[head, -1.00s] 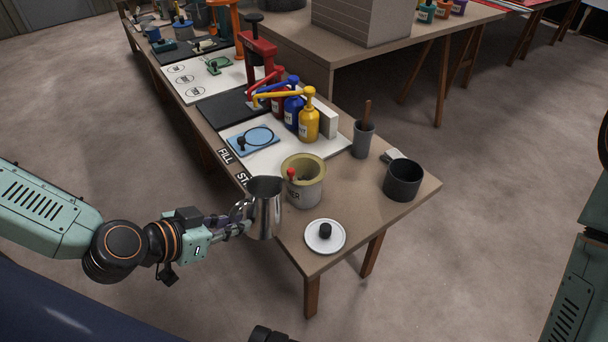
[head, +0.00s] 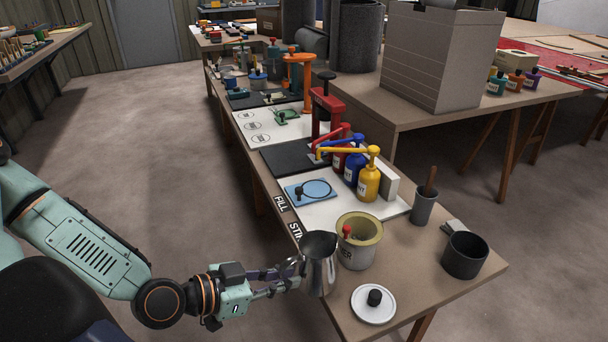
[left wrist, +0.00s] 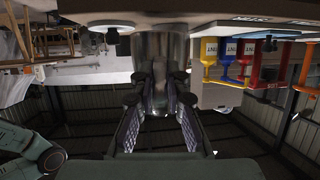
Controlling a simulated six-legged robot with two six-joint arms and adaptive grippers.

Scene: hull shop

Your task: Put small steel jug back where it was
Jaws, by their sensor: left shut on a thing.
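The small steel jug (head: 319,268) is upright at the near left edge of the long bench, just left of the cream pot with the olive rim (head: 357,252). My left gripper (head: 293,274) comes from the left and is shut on the jug's handle side. In the left wrist view the jug (left wrist: 160,48) stands between the fingers (left wrist: 158,98), and the picture is upside down. I cannot tell whether the jug's base touches the bench. My right gripper is not in view.
A white lid with a black knob (head: 373,303) lies right of the jug. A dark cup (head: 465,255) and a grey holder (head: 423,207) stand farther right. Yellow, blue and red pump bottles (head: 369,182) stand behind. Bare bench top (head: 420,262) lies between the pot and the dark cup.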

